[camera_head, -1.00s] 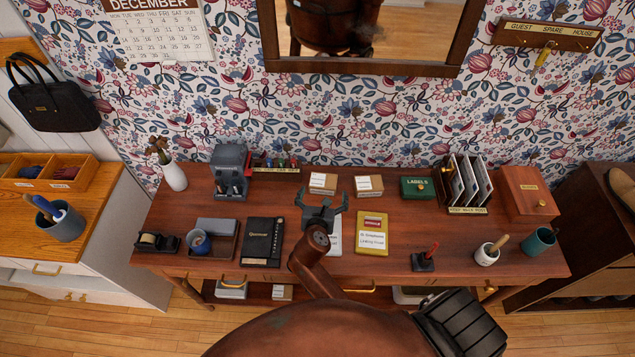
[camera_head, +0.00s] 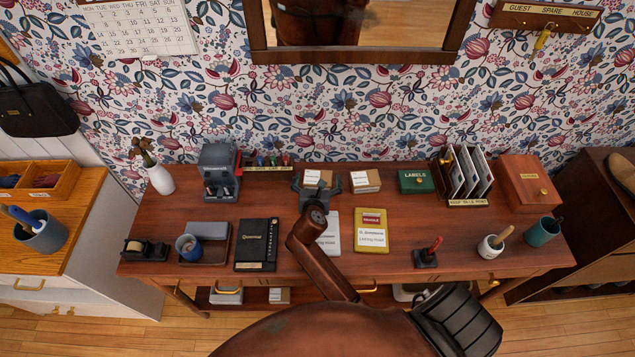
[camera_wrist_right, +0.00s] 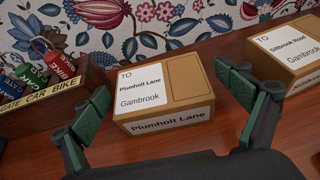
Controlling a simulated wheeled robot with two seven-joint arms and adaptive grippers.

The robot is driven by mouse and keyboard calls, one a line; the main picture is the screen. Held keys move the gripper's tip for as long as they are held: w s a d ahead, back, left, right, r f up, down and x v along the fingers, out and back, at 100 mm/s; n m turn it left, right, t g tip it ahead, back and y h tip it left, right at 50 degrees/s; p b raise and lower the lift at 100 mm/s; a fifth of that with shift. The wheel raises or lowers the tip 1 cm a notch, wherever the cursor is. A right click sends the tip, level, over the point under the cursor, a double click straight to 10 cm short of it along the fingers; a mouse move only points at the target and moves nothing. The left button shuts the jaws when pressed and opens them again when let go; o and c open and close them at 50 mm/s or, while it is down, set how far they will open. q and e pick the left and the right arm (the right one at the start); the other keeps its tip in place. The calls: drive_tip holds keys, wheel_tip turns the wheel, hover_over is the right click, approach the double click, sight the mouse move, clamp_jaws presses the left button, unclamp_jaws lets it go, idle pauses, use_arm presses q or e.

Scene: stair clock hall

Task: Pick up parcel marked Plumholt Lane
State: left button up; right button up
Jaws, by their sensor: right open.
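The parcel marked Plumholt Lane (camera_wrist_right: 180,85) is a small brown box with white labels. It sits on the desk toward the wall; in the head view it is the left (camera_head: 318,179) of two small boxes, partly covered by my gripper. My right gripper (camera_head: 331,184) is open, its green-padded fingers (camera_wrist_right: 167,108) apart in the right wrist view. The parcel lies just ahead, between and beyond the fingertips, and does not appear gripped. My left gripper is not in view.
A second parcel marked Silbrook Road (camera_wrist_right: 285,50) stands close to the right. A key rack (camera_wrist_right: 45,100) with coloured tags is on the left. A green labels box (camera_head: 417,181), a letter rack (camera_head: 468,203) and a yellow envelope (camera_head: 371,232) are to the right. The wall rises behind.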

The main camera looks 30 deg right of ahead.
drive_tip(key=c, duration=1.3)
drive_tip(key=shift+c, duration=0.5)
drive_tip(key=shift+r, duration=0.15)
